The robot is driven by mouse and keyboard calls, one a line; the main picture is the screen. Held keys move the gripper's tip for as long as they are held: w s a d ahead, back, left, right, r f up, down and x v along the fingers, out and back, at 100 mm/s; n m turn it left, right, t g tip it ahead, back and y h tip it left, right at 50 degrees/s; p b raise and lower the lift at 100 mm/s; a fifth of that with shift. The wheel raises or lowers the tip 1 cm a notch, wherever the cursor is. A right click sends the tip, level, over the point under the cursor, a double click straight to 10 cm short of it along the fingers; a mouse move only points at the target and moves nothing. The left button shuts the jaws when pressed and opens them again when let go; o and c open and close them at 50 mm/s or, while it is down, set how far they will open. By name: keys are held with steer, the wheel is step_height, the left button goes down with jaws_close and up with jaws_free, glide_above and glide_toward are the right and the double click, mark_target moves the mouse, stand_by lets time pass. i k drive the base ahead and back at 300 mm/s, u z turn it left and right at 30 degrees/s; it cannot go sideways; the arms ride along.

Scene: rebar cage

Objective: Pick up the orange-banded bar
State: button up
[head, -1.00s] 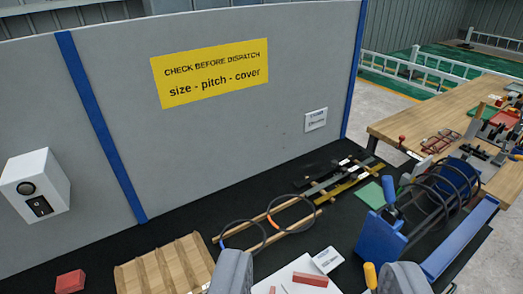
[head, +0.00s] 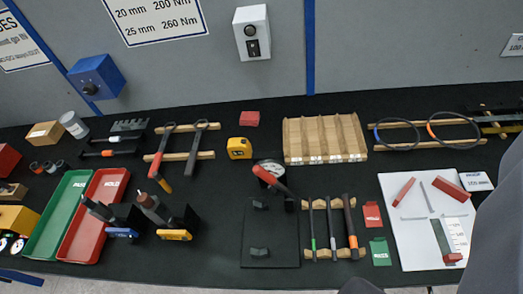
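The orange-banded bar (head: 347,215) is the rightmost of three dark bars lying side by side across two wooden strips, right of the middle of the head view. Its orange band (head: 352,241) is near its lower end. The bar lies free on the strips. My gripper's fingertips do not show. Only smooth grey parts of my own body show at the right edge and bottom edge, to the right of and below the bar.
Red and green cards (head: 380,252) and a white board (head: 405,255) lie to the right. A grooved wooden block (head: 300,140) is behind. Green (head: 43,248) and red (head: 75,250) trays lie left.

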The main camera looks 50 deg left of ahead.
mark_target(354, 250)
steer(key=u, duration=0.65)
steer(key=i, duration=0.2)
steer(key=z, duration=0.35)
steer(key=k, duration=1.25)
steer(key=z, duration=0.05)
steer(key=i, duration=0.65)
steer(key=u, duration=0.05)
